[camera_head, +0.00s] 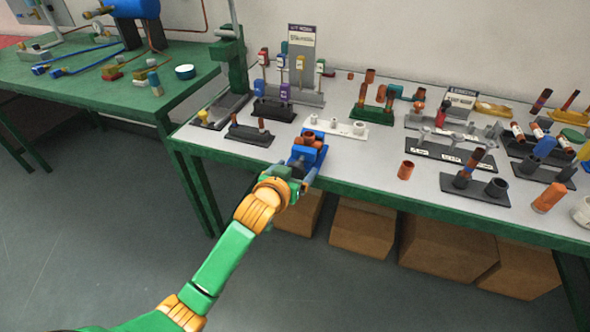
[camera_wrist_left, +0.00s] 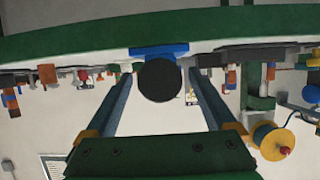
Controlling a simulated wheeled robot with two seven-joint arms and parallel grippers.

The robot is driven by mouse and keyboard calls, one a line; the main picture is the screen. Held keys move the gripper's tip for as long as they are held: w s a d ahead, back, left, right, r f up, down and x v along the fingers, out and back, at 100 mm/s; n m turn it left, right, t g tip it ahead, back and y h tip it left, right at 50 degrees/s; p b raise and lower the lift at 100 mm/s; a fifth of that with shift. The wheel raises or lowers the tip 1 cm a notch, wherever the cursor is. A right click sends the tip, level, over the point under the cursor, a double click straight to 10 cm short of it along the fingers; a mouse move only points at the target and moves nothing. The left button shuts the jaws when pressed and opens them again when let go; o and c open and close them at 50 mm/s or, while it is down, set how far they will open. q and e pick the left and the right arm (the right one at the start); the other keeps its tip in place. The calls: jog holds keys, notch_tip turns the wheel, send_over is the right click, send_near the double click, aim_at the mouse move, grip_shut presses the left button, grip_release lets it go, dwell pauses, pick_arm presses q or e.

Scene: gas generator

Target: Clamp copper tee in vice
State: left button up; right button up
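The blue vice (camera_head: 297,158) stands at the front edge of the grey-topped table. The copper tee (camera_head: 311,139) sits at the top of the vice, between its jaws as far as I can see; how tightly it is held I cannot tell. My left gripper (camera_head: 303,178) is at the vice's front side. In the left wrist view, my left gripper (camera_wrist_left: 160,82) has its fingers wide apart, with a dark round part (camera_wrist_left: 159,80) between them, in front of the blue vice (camera_wrist_left: 158,50). No contact with the fingers shows. My right gripper is not in view.
A white stand (camera_head: 338,131) is behind the vice, and a black rack (camera_head: 249,136) is to its left. A loose copper cylinder (camera_head: 405,170) stands to the right. Table top between the vice and that cylinder is clear. Cardboard boxes (camera_head: 362,228) sit under the table.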

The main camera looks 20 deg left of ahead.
pick_arm(q)
jog(key=c, duration=1.3)
jog(key=shift+d+r+m+y+p, duration=0.1)
jog(key=shift+r+m+y+p, duration=0.1)
jog(key=shift+m+y+p, duration=0.6)
jog(key=shift+f+m+y+p, duration=0.15)
jog(key=shift+m+y+p, duration=0.3)
jog(key=shift+m, duration=0.45)
jog(key=shift+d+f+m+t+y+b, duration=0.15)
jog(key=shift+m+t+y+b, duration=0.3)
jog(key=shift+m, duration=0.65)
jog(key=shift+m+t+y+b, duration=0.25)
jog(key=shift+m+y+b, duration=0.25)
jog(key=shift+m+y, duration=0.45)
jog(key=shift+m, duration=0.35)
jog(key=o, duration=1.3)
jog(key=shift+w, duration=0.1)
